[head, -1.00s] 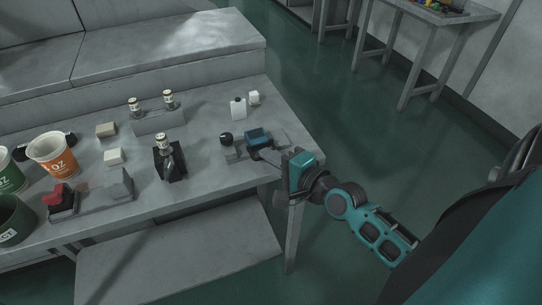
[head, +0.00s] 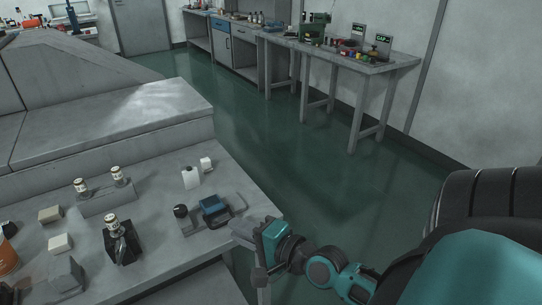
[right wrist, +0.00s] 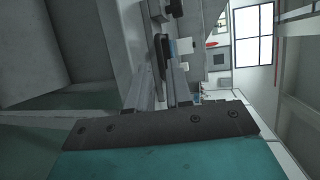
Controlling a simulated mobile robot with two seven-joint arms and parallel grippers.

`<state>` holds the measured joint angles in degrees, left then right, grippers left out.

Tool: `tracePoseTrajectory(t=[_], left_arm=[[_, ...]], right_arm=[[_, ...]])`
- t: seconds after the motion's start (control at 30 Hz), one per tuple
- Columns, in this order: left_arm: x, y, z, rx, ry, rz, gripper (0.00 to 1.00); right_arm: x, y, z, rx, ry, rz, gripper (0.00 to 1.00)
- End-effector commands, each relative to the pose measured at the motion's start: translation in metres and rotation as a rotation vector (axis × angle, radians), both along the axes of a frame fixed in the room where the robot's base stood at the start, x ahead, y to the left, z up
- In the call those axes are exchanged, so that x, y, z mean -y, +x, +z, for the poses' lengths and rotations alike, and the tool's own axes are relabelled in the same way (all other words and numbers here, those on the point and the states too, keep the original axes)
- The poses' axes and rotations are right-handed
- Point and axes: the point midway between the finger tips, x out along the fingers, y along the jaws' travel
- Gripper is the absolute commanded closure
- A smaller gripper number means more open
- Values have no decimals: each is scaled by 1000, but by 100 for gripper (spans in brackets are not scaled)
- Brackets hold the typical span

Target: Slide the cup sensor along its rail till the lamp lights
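My left gripper is not in view.
A white bottle (head: 190,178) and white cube (head: 206,163) stand behind the sensor. A black stand (head: 121,245) with a small vial, a grey vial rack (head: 105,203) and pale blocks (head: 60,243) are to the left. Open green floor (head: 320,185) lies right of the table.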

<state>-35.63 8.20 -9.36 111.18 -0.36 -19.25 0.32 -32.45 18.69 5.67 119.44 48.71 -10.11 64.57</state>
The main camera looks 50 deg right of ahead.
Motion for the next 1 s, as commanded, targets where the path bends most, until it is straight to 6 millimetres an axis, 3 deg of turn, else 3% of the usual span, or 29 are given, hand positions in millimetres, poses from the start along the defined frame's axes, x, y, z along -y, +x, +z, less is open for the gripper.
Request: tracePoseTrajectory(t=[0.2,0.5,0.7,1.0], left_arm=[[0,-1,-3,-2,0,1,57],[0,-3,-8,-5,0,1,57],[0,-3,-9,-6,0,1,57],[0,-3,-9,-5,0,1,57]], right_arm=[[6,-38,6,-5,-2,3,80],[12,-76,14,-5,-1,3,80],[14,-87,17,-3,1,2,80],[15,-89,19,-1,1,1,80]])
